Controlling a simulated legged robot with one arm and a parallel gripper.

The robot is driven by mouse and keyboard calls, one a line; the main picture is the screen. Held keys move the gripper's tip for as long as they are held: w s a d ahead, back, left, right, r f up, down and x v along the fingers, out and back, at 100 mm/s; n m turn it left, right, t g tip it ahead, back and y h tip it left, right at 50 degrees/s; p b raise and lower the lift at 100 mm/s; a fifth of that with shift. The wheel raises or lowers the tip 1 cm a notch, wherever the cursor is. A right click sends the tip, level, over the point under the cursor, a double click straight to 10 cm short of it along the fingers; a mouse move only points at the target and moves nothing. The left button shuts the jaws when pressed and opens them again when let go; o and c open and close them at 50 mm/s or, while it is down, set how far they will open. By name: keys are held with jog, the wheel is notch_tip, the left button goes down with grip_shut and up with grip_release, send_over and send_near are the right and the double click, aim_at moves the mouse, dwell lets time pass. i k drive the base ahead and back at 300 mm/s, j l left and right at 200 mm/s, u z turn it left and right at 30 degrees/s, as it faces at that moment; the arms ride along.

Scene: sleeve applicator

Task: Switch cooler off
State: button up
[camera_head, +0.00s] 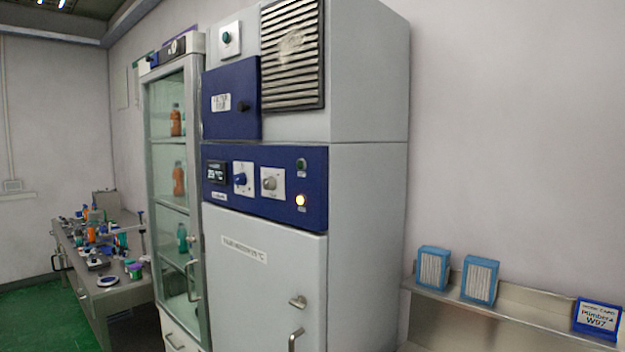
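A tall grey cabinet (368,235), likely the cooler, stands in the middle. Its blue control panel (262,208) carries a small lit display (217,173), a blue knob (240,180) and a beige knob (270,183) on white plates. A teal round button (227,39) sits on a white plate higher up. The cabinet's lower door (262,275) is shut; its label ends in a temperature, the rest unclear. My gripper is not in view.
A glass-fronted cabinet (172,68) with bottles stands against the grey cabinet's left. A cluttered bench (115,295) is at left. At right, a metal shelf (480,312) holds two blue-framed filters (433,268) and a card (597,318). Green floor shows at lower left.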

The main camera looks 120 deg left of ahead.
aim_at(270, 182)
jog(key=u, duration=4.15)
